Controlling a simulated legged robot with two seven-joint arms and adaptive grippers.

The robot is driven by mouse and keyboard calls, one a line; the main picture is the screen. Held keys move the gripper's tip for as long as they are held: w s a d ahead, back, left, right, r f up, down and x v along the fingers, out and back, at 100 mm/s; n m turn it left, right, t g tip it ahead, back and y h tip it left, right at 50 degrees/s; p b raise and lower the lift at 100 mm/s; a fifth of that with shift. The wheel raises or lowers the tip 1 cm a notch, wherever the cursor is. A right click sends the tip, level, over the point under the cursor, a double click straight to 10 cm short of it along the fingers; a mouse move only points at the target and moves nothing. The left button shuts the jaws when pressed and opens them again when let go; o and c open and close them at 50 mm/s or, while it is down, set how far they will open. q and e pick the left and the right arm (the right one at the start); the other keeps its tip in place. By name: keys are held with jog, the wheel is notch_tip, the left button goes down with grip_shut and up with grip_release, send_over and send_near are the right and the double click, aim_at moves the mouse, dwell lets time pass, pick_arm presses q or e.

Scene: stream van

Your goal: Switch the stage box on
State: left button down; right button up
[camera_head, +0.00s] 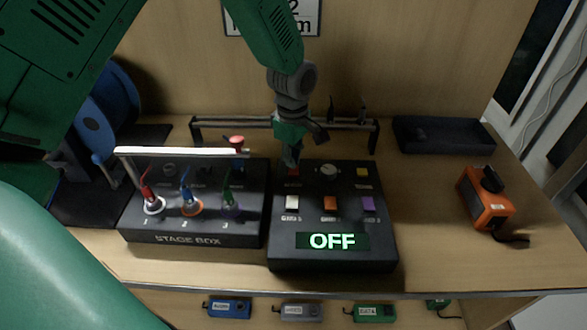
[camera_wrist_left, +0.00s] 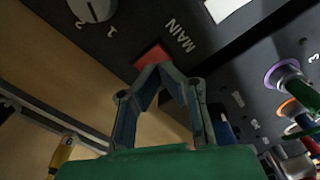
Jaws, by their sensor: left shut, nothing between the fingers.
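The black stage box (camera_head: 190,240) stands on the bench at left centre, with red, blue and green plugs in sockets marked 1, 2 and 3. A red knob (camera_head: 237,141) shows at its back right. Beside it a black control panel (camera_head: 335,262) has coloured buttons, a round dial (camera_head: 329,170) and a display (camera_head: 333,241) reading OFF. My left gripper (camera_head: 290,163) is shut and empty, pointing down at the panel's back left corner. In the wrist view, its fingertips (camera_wrist_left: 154,69) are at the red button (camera_wrist_left: 152,56) next to the word MAIN, partly covering it; I cannot tell whether they touch.
A pale bar (camera_head: 180,152) rises over the stage box. A metal rail (camera_head: 350,124) runs behind the panel. A black tray (camera_head: 445,134) and an orange device (camera_head: 485,199) are at right, a blue reel (camera_head: 95,130) at left. Labelled boxes (camera_head: 230,309) sit below the bench's front edge.

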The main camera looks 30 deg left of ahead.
aim_at(294, 173)
pick_arm(q)
jog(key=shift+d+f, duration=0.15)
jog(key=shift+d, duration=0.1)
jog(key=shift+a+f, duration=0.15)
jog(key=shift+f, duration=0.25)
jog(key=shift+f+b, duration=0.6)
jog(key=shift+f, duration=0.25)
dwell(0.6)
notch_tip(294, 173, up, 7)
jog(key=p, duration=0.7)
jog(key=shift+r, duration=0.1)
dwell(0.4)
